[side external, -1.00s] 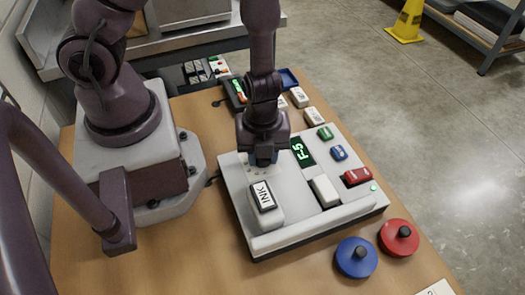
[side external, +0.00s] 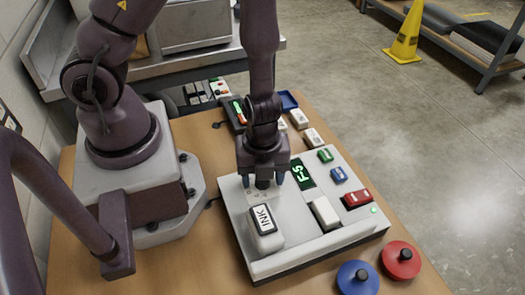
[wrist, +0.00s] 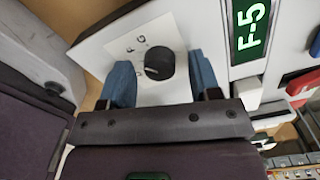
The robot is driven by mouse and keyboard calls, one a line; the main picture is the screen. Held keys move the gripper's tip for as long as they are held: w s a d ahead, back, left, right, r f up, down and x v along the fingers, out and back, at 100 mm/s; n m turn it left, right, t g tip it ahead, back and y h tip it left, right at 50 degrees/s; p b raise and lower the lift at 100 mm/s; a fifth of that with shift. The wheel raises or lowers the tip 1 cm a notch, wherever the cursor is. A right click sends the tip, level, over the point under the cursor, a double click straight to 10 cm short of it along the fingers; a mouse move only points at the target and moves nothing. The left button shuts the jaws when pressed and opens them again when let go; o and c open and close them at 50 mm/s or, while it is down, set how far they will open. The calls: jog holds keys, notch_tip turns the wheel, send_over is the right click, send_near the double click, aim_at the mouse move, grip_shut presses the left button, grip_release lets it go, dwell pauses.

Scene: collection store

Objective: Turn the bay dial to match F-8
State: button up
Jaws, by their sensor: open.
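The bay dial (wrist: 158,62) is a round black knob on a pale plate marked with small letters, among them F and G. In the side view the dial (side external: 262,183) shows as a dark shape under my gripper. The green-lit display (wrist: 250,28) reads F-5; it also shows in the side view (side external: 303,173). My gripper (side external: 262,179) points down over the plate, open, with one blue finger on each side of the dial. In the wrist view gaps show between the fingers and the knob. I cannot tell how far down the fingertips reach.
The grey console (side external: 300,240) carries an INK block (side external: 264,219), a white block (side external: 325,213) and a red block (side external: 357,199). Green (side external: 325,155) and blue (side external: 339,174) blocks lie on its far side. Blue (side external: 358,278) and red (side external: 401,260) knobbed discs lie at the front right.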

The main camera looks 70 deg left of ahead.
notch_tip(320, 180, up, 13)
dwell(0.8)
jog(key=shift+f, duration=0.15)
jog(key=a+r+n+y, duration=0.2)
jog(key=a+r+n, duration=0.5)
jog(key=n, duration=0.9)
notch_tip(320, 180, up, 11)
jog(key=s+n+t+h, duration=0.2)
jog(key=s+n+t, duration=0.1)
jog(key=n+t, duration=0.2)
jog(key=shift+a+t, duration=0.25)
jog(key=shift+t, duration=0.05)
